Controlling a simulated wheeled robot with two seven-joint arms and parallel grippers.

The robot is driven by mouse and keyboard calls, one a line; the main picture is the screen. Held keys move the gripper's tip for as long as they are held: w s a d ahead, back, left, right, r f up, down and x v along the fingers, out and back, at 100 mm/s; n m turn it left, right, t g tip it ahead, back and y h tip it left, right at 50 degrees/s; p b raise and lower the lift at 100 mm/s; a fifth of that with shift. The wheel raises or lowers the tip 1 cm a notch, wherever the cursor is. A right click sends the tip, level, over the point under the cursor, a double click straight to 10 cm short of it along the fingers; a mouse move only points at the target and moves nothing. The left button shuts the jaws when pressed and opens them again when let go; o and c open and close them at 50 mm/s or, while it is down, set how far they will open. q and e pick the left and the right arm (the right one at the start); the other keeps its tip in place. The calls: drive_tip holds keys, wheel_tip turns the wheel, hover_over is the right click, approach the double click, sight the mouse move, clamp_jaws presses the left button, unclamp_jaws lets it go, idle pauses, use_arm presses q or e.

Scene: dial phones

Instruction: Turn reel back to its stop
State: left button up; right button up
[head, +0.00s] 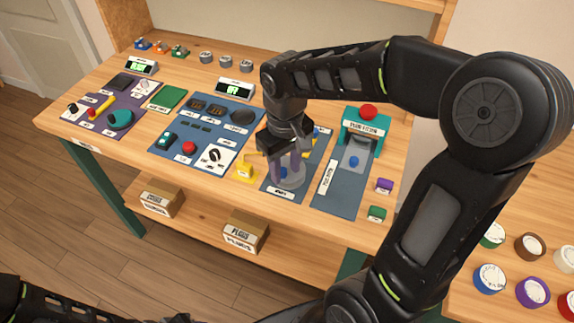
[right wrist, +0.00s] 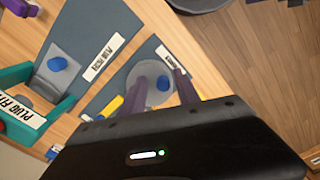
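The reel is a round grey disc (head: 292,183) with a blue knob (head: 283,172), on a blue-grey mat right of the table's middle. The right wrist view shows the same disc (right wrist: 134,76) and its knob (right wrist: 163,83). My right gripper (head: 285,166) is over the disc, pointing down. Its two purple fingers are apart, one on each side of the knob (right wrist: 162,92), with gaps visible, so it is open. Whether the fingertips touch the disc cannot be told. The arm hides part of the mat behind. My left gripper is not in view; only my arm shows at bottom left.
A teal plug-fitting frame with a red button (head: 368,110) stands right of the reel. Purple (head: 384,186) and green (head: 376,213) blocks lie at the right. Other panels with dials and buttons fill the left.

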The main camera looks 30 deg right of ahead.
sight(285, 170)
drive_tip(key=shift+r+p, duration=3.25)
drive_tip(key=shift+r, duration=0.8)
